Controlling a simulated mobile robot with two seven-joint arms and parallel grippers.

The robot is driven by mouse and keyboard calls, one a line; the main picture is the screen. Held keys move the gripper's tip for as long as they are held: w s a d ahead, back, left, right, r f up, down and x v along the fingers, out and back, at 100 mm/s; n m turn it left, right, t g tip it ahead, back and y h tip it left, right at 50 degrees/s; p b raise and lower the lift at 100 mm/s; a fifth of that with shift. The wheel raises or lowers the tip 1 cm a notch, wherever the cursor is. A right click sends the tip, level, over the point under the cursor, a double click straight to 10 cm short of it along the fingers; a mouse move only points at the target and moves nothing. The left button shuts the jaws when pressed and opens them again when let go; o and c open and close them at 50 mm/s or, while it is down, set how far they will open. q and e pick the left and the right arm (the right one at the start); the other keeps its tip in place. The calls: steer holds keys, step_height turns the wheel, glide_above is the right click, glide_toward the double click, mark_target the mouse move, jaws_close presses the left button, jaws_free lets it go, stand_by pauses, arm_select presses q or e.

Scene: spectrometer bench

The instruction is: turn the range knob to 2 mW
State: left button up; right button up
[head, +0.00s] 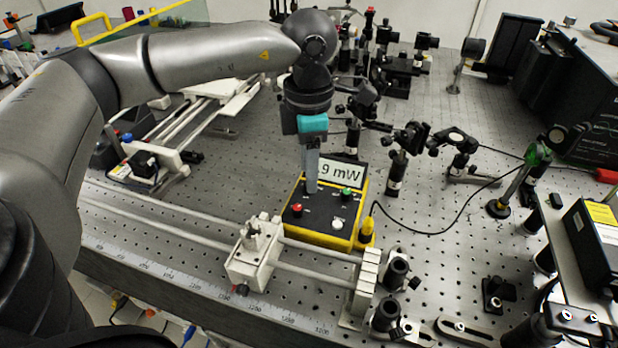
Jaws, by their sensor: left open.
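A black and yellow power meter box (325,235) stands on the optical bench. Its white display (343,173) reads "9 mW" in the part I see; its left edge is behind my gripper. The sloped front panel carries a red button or knob (297,208), a green one (347,191) and a white one (337,224). I cannot tell which control is the range knob; it may be hidden by my fingers. My left gripper (312,188) is open and points down over the panel's upper left. I cannot tell whether its fingers touch the panel. My right gripper is not in view.
A white carriage (256,252) sits on rails close in front of the box. Posted optics (402,155) stand behind and to the right.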

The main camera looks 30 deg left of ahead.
arm_select(q)
steer(key=shift+f, duration=1)
jaws_close()
